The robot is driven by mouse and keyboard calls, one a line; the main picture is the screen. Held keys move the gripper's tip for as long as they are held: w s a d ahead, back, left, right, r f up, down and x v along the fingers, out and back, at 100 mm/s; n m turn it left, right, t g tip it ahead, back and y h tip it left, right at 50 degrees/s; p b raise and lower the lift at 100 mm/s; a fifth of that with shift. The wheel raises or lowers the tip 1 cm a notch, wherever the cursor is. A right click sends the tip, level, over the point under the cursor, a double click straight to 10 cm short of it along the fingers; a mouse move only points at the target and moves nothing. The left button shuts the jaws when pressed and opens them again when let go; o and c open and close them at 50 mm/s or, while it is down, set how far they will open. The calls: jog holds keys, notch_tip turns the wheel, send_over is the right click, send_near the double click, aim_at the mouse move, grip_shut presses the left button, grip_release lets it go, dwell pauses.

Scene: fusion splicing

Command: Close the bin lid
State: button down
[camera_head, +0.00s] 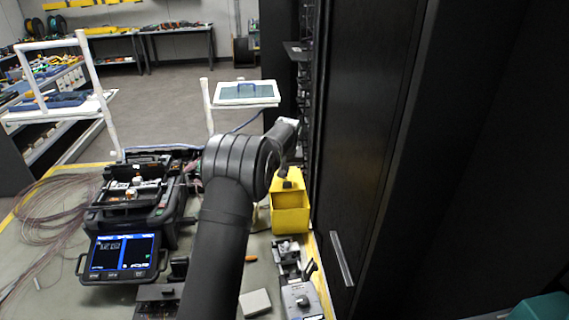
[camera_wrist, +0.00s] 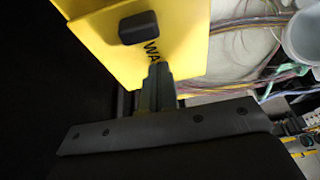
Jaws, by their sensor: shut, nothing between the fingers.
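The yellow bin (camera_head: 291,221) stands on the bench beside the black cabinet, right of the arm in the head view. A yellow panel rises above its front face; I cannot tell the lid's exact angle. In the wrist view a yellow panel (camera_wrist: 188,45), partly lettered, fills the top middle, with a black knob (camera_wrist: 138,27) on it. My gripper (camera_wrist: 158,72) is shut and empty, its tips at the panel's lower part, just below the knob. In the head view my gripper is small and dark at the bin's top. I cannot tell whether it touches the panel.
A tall black cabinet (camera_head: 365,140) stands close on the right. A splicer (camera_head: 135,200) with a lit screen and loose fibres lie left. A grey device (camera_head: 302,298) and a pale block (camera_head: 255,302) lie in front of the bin. Cables pass beside the panel in the wrist view.

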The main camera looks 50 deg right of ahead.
aim_at(288, 187)
jog(key=shift+s+a, duration=1)
jog(key=s+a, duration=0.7)
jog(key=w+d, duration=0.2)
jog(key=shift+w+d, duration=0.4)
jog(key=v, duration=1)
